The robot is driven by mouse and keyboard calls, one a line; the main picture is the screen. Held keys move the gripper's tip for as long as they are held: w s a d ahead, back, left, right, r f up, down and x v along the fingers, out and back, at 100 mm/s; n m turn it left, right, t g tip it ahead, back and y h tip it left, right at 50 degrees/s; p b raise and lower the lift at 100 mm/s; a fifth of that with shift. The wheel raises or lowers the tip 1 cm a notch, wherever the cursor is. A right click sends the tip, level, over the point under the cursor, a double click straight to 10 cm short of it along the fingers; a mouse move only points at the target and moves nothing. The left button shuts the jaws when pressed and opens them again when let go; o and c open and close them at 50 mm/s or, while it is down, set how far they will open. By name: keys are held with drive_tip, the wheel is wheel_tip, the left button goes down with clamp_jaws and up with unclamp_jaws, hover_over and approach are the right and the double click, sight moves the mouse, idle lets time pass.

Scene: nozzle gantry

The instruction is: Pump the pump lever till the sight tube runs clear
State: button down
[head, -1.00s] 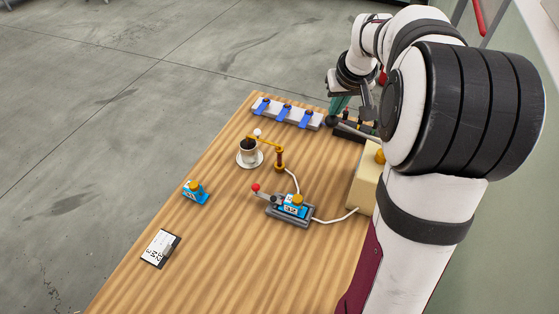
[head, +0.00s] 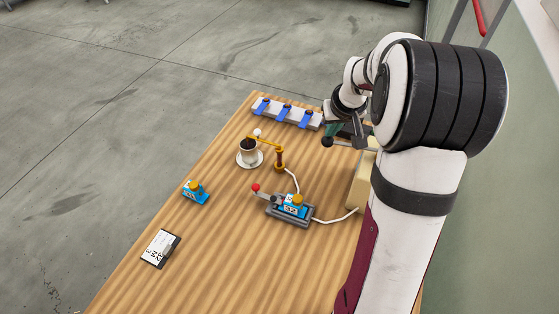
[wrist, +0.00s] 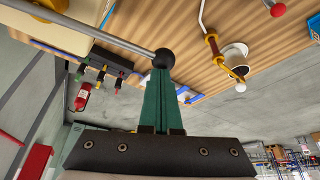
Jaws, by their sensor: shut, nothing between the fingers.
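The pump lever is a long metal rod with a black ball knob (head: 327,141), at the near side of the table's back right. The ball also shows in the wrist view (wrist: 165,57), with its rod running to the upper left. My gripper (head: 331,129) has green fingers, shut together and empty. In the wrist view the fingertips (wrist: 161,72) meet the ball's edge; I cannot tell how firmly they touch. A cream housing (head: 362,182) stands below the lever, partly hidden by my arm. I cannot make out the sight tube.
A grey-based blue unit (head: 290,208) has a red-knobbed lever (head: 255,188). A blue box (head: 195,192) and a card (head: 160,248) lie left.

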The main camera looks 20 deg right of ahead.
drive_tip(key=shift+f, duration=0.6)
wheel_tip(320, 180, up, 11)
drive_tip(key=shift+r, duration=0.15)
idle(1.0)
drive_tip(key=shift+f, duration=5.6)
drive_tip(key=shift+r, duration=0.1)
wheel_tip(320, 180, up, 11)
